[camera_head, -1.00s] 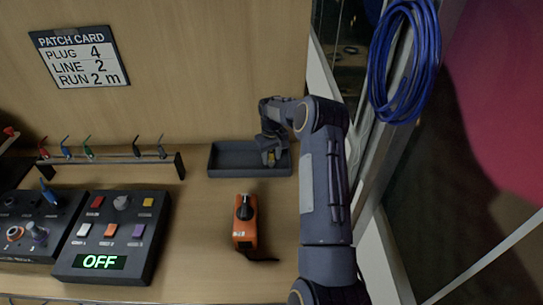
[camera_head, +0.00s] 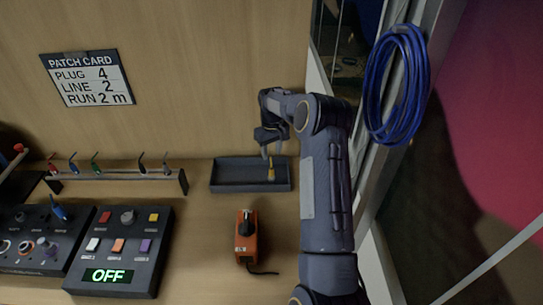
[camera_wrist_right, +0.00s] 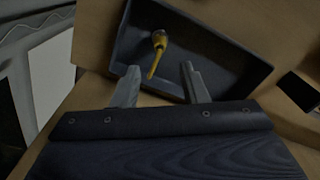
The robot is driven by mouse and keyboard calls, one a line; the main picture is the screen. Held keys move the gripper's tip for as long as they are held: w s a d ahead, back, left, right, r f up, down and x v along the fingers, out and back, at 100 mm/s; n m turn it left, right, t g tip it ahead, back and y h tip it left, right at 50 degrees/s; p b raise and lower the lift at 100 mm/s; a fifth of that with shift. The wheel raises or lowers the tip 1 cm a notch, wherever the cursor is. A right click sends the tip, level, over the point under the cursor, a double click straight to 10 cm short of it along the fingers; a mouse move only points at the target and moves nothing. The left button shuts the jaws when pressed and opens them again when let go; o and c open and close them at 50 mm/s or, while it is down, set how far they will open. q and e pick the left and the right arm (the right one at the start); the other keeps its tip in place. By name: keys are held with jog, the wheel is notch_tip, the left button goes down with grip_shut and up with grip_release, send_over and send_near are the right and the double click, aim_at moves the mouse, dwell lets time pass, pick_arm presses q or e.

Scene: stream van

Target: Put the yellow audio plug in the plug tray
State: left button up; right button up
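The yellow audio plug (camera_head: 271,173) is inside the dark plug tray (camera_head: 225,187), near its right end. It also shows in the right wrist view (camera_wrist_right: 158,43), lying or leaning within the tray (camera_wrist_right: 254,73); I cannot tell whether it is settled on the floor. My right gripper (camera_head: 270,154) is above the tray. In the right wrist view its two fingers (camera_wrist_right: 160,87) are spread apart with nothing between them, and the plug is beyond the tips.
A rack (camera_head: 115,176) with several coloured plugs stands left of the tray. A control box (camera_head: 120,258) with an OFF display and an orange device (camera_head: 247,240) are in front. A blue cable coil (camera_head: 371,95) hangs at right. The desk between rack and tray is clear.

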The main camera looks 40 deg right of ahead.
jog(key=s+a+r+t, duration=0.1)
jog(key=s+a+r, duration=0.15)
jog(key=r, duration=0.35)
jog(key=s+a+r, duration=0.1)
jog(key=a+r, duration=0.3)
jog(key=r, duration=0.2)
jog(key=s+a+r+t+y, duration=0.1)
jog(key=s+a+r+t, duration=0.1)
jog(key=s+a+r, duration=0.8)
pick_arm(q)
jog(key=shift+r, duration=0.35)
pick_arm(e)
jog(key=s+a+f+t+y, duration=0.1)
jog(key=s+a+f, duration=0.1)
jog(key=s+a, duration=0.4)
jog(key=s+a+f+t+y, duration=0.1)
jog(key=s+a+f, duration=0.1)
jog(key=s+a, duration=0.5)
jog(key=s, duration=0.4)
jog(key=shift+s+a+f+y, duration=0.3)
jog(key=shift+f+y, duration=0.1)
